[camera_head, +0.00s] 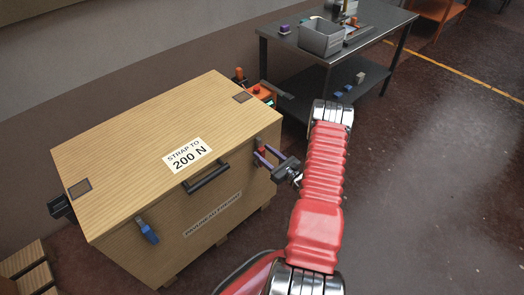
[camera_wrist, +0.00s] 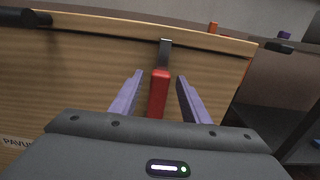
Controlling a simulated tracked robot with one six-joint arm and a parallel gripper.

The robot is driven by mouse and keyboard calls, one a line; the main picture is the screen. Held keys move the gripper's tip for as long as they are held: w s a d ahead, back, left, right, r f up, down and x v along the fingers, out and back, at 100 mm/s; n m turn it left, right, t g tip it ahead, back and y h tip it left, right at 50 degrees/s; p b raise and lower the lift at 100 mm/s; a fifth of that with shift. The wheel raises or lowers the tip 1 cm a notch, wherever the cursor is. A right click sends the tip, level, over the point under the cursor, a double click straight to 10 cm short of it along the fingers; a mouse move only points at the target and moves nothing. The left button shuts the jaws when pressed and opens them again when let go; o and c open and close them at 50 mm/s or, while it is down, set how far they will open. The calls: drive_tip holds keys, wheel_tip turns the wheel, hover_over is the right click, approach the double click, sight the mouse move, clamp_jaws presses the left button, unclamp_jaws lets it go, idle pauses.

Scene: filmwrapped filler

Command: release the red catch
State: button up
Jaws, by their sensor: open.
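The red catch (camera_wrist: 159,92) is on the front face of a wooden crate (camera_head: 130,128), near its right end. In the wrist view it stands upright below a dark metal hasp at the lid's edge. In the head view only a small red part of the catch (camera_head: 261,151) shows beside my fingers. My gripper (camera_wrist: 157,90) is open, with its two purple fingers one on each side of the catch and gaps showing at both sides. In the head view my gripper (camera_head: 266,157) reaches the crate's front right from the right.
A blue catch (camera_head: 147,231) is on the crate's front left, and a black handle (camera_head: 208,178) is between the catches. An orange device (camera_head: 262,92) is at the crate's far right side. A dark table (camera_head: 364,40) with a grey bin (camera_head: 321,37) stands behind. Open floor lies right.

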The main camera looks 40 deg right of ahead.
drive_tip(key=shift+w, duration=1.15)
drive_tip(key=shift+c, duration=0.4)
clamp_jaws()
drive_tip(key=shift+d, duration=0.15)
drive_tip(key=shift+a, duration=0.2)
